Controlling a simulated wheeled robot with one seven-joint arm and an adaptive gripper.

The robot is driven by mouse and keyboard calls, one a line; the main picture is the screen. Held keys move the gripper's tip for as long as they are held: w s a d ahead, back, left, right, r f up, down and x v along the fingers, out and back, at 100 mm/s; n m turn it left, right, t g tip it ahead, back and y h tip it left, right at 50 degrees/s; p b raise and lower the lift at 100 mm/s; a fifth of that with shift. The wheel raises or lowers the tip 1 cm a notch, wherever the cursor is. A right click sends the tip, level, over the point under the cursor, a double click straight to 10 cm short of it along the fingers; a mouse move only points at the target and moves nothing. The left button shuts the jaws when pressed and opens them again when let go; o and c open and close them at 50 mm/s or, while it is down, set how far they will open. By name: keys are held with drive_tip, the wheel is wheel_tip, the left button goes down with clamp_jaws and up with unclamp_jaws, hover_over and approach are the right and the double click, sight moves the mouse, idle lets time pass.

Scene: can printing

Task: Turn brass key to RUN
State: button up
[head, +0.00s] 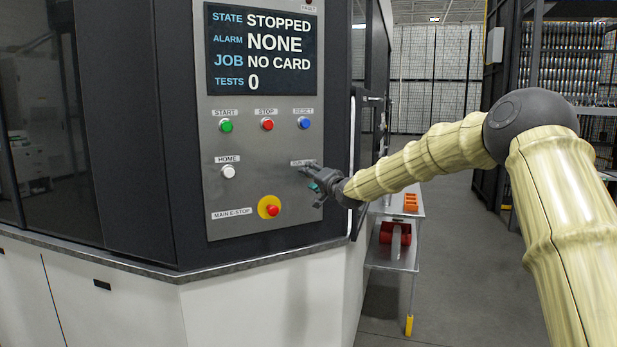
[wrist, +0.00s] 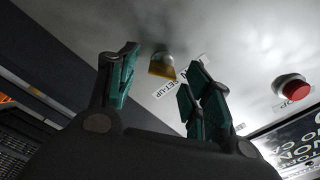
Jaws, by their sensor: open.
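The brass key (wrist: 162,68) sticks out of the panel in the wrist view, between and beyond my two open fingertips. A label partly reading "SET-UP" lies beside it. In the head view my gripper covers the key and most of its label. My gripper (head: 316,182) is at the right side of the grey control panel (head: 240,190). In the wrist view my gripper (wrist: 160,75) is open, with green finger pads on either side of the key and nothing held. Whether a finger touches the key I cannot tell.
The screen (head: 262,50) reads STOPPED, alarm NONE, NO CARD, tests 0. Green start (head: 226,126), red stop (head: 267,125), blue reset (head: 304,123) and white home (head: 228,172) buttons surround the area. The red emergency stop (head: 272,210) sits below left of my gripper.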

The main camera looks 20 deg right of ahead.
drive_tip(key=s+d, duration=0.2)
drive_tip(key=s, duration=0.7)
drive_tip(key=shift+s, duration=0.1)
